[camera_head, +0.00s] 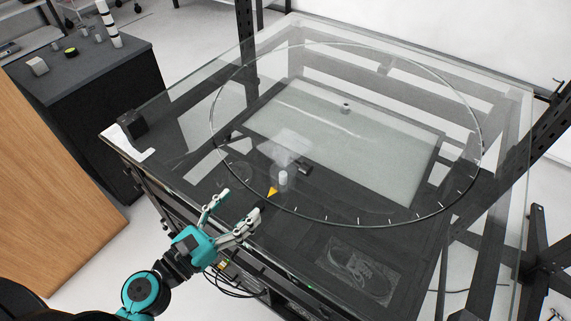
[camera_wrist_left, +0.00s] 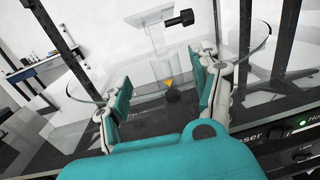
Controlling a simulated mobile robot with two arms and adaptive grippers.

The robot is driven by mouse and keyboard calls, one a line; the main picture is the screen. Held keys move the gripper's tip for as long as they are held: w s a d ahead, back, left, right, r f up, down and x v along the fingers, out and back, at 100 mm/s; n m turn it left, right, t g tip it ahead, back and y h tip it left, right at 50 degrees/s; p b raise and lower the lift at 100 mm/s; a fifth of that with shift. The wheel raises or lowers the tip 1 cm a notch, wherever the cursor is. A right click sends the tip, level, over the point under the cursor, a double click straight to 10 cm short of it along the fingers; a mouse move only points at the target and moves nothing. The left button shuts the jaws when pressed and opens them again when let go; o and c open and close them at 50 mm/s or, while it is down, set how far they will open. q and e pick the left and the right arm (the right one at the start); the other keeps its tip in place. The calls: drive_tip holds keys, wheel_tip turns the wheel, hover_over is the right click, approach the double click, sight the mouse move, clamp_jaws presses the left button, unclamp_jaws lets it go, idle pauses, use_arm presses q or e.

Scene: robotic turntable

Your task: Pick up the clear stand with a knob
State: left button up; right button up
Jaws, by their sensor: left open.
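The clear stand (camera_head: 291,142) stands on the glass turntable, near its front rim, with a dark knob (camera_head: 304,169) on its side. In the left wrist view the clear stand (camera_wrist_left: 155,38) shows ahead, between and beyond my fingers, with the black knob (camera_wrist_left: 180,19) at its upper right. The stand's see-through edges are hard to make out. My left gripper (camera_head: 237,206) is open and empty, in front of and to the left of the stand, apart from it. In the left wrist view my left gripper (camera_wrist_left: 163,84) has its fingers wide apart. My right gripper is not in view.
A small white cylinder (camera_head: 283,180) shows by the stand, and a yellow pointer (camera_head: 272,192) is at the rim of the turntable (camera_head: 446,212). A black block (camera_head: 131,123) sits at the table's left corner. A small nut-like piece (camera_head: 346,107) lies farther back. The turntable's right side is clear.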

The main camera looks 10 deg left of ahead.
sight(279, 169)
use_arm(q)
drive_tip(key=x, duration=0.1)
drive_tip(key=p+x, duration=0.1)
drive_tip(key=x, duration=0.2)
drive_tip(key=shift+r, duration=0.3)
drive_tip(key=p+x, duration=0.1)
drive_tip(key=x, duration=0.2)
drive_tip(key=shift+w+f, duration=0.15)
drive_tip(key=shift+f, duration=0.05)
drive_tip(key=shift+w+d+f+p, duration=0.1)
drive_tip(key=shift+w+d+p, duration=0.25)
drive_tip(key=shift+w, duration=0.15)
drive_tip(key=shift+w+d, duration=0.1)
drive_tip(key=shift+w, duration=0.1)
drive_tip(key=p+x, duration=0.1)
drive_tip(key=x, duration=0.2)
drive_tip(key=shift+w+d, duration=0.15)
drive_tip(key=shift+w, duration=0.15)
drive_tip(key=shift+w+d, duration=0.25)
drive_tip(key=shift+w, duration=0.25)
drive_tip(key=shift+s, duration=0.1)
drive_tip(key=shift+c, duration=1)
drive_tip(key=c, duration=1.1)
clamp_jaws()
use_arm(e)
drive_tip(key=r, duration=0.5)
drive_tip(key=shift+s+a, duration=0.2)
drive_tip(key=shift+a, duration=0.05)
